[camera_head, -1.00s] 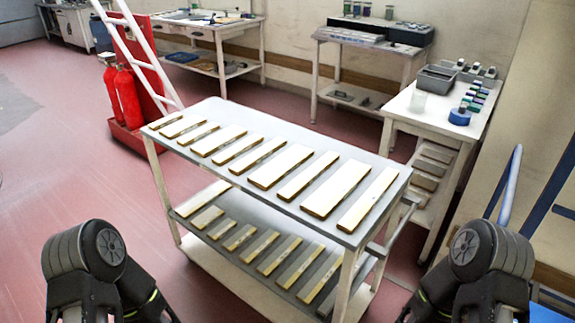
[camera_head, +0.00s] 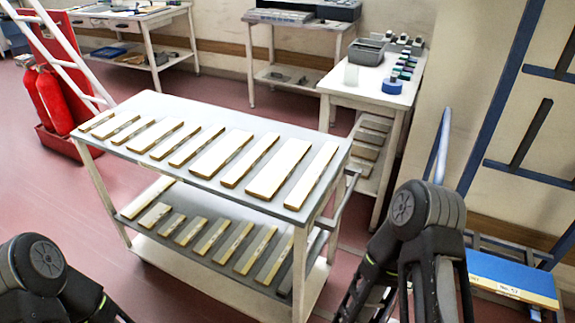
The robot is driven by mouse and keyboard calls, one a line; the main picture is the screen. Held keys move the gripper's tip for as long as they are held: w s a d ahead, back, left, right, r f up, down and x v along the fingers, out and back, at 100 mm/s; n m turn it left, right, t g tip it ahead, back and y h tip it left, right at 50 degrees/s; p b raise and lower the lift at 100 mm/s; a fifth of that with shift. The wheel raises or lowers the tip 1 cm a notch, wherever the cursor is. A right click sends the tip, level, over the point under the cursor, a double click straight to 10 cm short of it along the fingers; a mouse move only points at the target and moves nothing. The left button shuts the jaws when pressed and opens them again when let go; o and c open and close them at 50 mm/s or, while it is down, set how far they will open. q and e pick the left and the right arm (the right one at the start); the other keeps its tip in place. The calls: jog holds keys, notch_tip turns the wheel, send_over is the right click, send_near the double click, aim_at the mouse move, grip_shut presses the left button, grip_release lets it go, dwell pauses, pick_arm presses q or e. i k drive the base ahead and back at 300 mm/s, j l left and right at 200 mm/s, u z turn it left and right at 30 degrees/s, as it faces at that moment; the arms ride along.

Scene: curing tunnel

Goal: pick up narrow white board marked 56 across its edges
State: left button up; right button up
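Several white boards with brown edges lie in a slanted row on the top shelf of a grey cart (camera_head: 335,150). Some are wide, such as the wide board (camera_head: 279,167); others are narrower, such as the narrow board (camera_head: 249,160) beside it. Small dark marks show on some long edges, but they are too small to read, so I cannot tell which board is marked 56. More boards, such as a lower board (camera_head: 212,236), lie on the lower shelf. My arms show at the bottom left and bottom right, clear of the boards. Neither gripper's fingertips show.
A pale bench (camera_head: 407,96) with a grey bin (camera_head: 369,52) and blue tape (camera_head: 392,86) stands behind the cart. Red cylinders (camera_head: 53,98) stand at left. A blue-topped box (camera_head: 515,278) and blue rack (camera_head: 510,90) are at right. Red floor is open at left.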

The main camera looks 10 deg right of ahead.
aim_at(207, 167)
jog(key=z, duration=0.35)
jog(key=j+z, duration=0.3)
jog(key=z, duration=0.15)
jog(key=j+z, duration=0.7)
jog(key=z, duration=0.15)
jog(key=k+j, duration=0.1)
jog(key=j, duration=0.35)
jog(key=k+j+z, duration=0.15)
jog(key=j, duration=0.7)
